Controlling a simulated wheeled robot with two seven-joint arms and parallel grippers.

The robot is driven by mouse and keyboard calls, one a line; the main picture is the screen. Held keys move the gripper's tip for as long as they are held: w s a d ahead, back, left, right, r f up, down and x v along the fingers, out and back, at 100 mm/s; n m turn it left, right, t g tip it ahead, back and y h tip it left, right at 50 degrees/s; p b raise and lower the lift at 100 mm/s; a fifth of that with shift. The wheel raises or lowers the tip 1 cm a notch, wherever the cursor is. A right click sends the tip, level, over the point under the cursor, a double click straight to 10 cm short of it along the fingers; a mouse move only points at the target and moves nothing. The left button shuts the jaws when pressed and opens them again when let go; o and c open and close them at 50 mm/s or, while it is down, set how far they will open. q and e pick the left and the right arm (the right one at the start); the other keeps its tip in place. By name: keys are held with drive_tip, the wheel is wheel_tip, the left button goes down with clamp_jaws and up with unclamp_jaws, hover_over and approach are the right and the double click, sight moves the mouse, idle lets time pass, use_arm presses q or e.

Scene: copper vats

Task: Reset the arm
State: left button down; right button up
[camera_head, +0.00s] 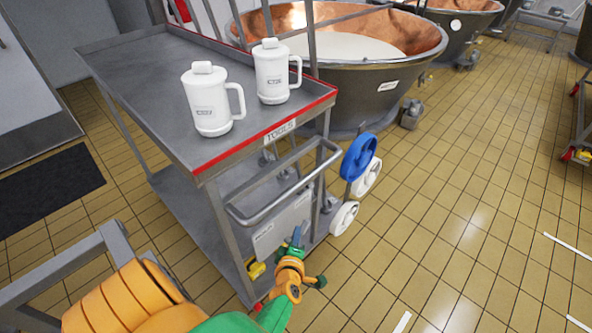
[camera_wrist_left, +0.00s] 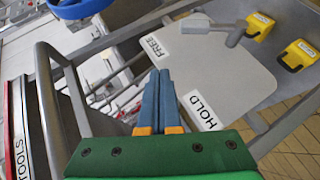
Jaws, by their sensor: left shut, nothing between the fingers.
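My left gripper (camera_head: 297,238) is in front of the lower part of a grey metal tool cart (camera_head: 130,75), near its right end. In the left wrist view the two blue fingers of my left gripper (camera_wrist_left: 158,75) lie side by side, shut and empty. Beyond them is a grey panel (camera_wrist_left: 225,75) with a "FREE" label (camera_wrist_left: 162,46) and a "HOLD" label (camera_wrist_left: 203,110). The fingers appear apart from the panel, though the exact gap is unclear. My right gripper is not in view.
Two white lidded mugs, one nearer (camera_head: 211,105) and one farther (camera_head: 271,75), stand on the cart's top. A push handle (camera_head: 285,185) juts out above my gripper. A blue wheel (camera_head: 358,158) and copper vat (camera_head: 380,60) stand beyond.

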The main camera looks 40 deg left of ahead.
use_arm(q)
drive_tip(key=shift+s, duration=0.15)
drive_tip(key=s+d+f+m+g+h, duration=0.2)
drive_tip(key=s+d+f+m+h, duration=0.3)
drive_tip(key=d+f+m, duration=0.35)
drive_tip(key=s+f+m+g, duration=0.3)
drive_tip(key=s+m, duration=0.2)
drive_tip(key=s, duration=0.4)
drive_tip(key=s+d+f+m+g+h, duration=0.1)
drive_tip(key=s+f+m, duration=0.3)
drive_tip(key=s, duration=0.5)
drive_tip(key=s+f+m+g+h, duration=0.1)
drive_tip(key=s+f+m+g, duration=0.3)
drive_tip(key=s+m, duration=0.2)
drive_tip(key=s, duration=0.2)
drive_tip(key=shift+s+d+f+g, duration=0.2)
drive_tip(key=shift+s+g, duration=0.1)
drive_tip(key=shift+s, duration=0.1)
drive_tip(key=shift+w, duration=0.1)
